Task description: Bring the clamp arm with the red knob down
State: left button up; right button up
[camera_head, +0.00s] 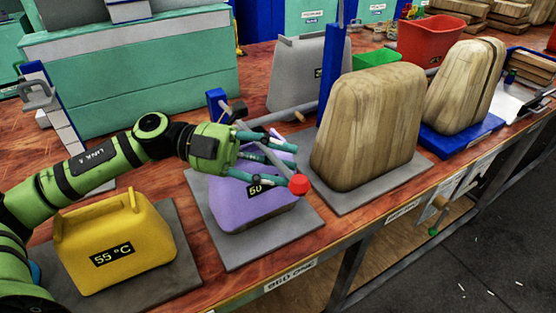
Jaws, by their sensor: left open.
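A red knob (299,184) sits at the end of a thin grey clamp arm (279,149), at the front right corner of a purple block (238,205) with a "50" label. The clamp arm comes from the blue press post (217,104) behind the block. My left gripper (289,163), green with teal fingers, is open above the purple block. Its fingers are around or beside the clamp arm, just behind the knob; I cannot tell whether they touch it. The gripper hides part of the block and the arm's base. My right gripper is not in view.
A yellow "55 °C" block (112,240) stands left of the purple one. A large wooden block (366,125) stands close on the right. A grey block (308,75) and blue upright (333,60) are behind. The table's front edge is near.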

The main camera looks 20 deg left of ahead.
pick_arm(q)
jog(key=shift+r, duration=0.15)
notch_tip(320, 180, up, 10)
jog(key=shift+f, duration=0.1)
dwell(0.4)
jog(key=shift+a, duration=0.1)
jog(key=s+a+f+b, duration=0.1)
jog(key=a+b, duration=0.4)
jog(key=a, duration=0.2)
jog(key=shift+a+f, duration=0.25)
jog(key=shift+a, duration=0.15)
jog(key=shift+s, duration=0.1)
dwell(0.5)
